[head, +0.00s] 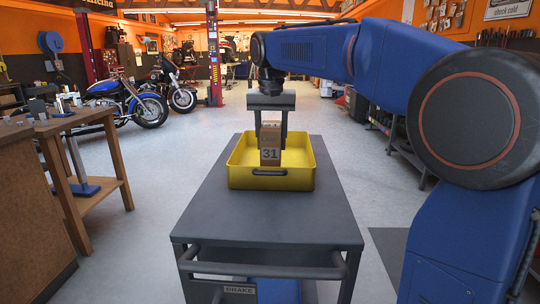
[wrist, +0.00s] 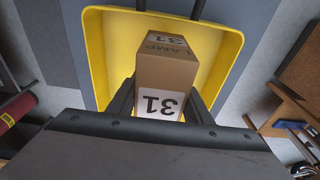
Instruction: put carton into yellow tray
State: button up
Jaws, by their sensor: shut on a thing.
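The yellow tray (head: 271,179) sits on the dark cart top, and the carton is upright over the tray's inside. In the wrist view the tray's rim (wrist: 94,50) surrounds the carton. I cannot tell whether the carton's bottom touches the tray floor, as the tray's front wall is close to it.
The grey cart (head: 265,221) has a front handle rail and bare top around the tray. A wooden workbench (head: 85,140) with small items stands at left. Motorcycles (head: 128,103) are parked behind it. Open floor lies on both sides of the cart.

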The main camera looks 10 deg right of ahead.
aim_at(272, 126)
jog(key=shift+d+f, duration=0.1)
jog(key=shift+f, duration=2.1)
jog(key=shift+f, duration=0.1)
jog(key=o, duration=1.2)
jog(key=r, duration=0.4)
jog(key=s+r, duration=0.1)
jog(key=r, duration=0.7)
jog(key=shift+s+a, duration=0.25)
jog(key=shift+s, duration=0.1)
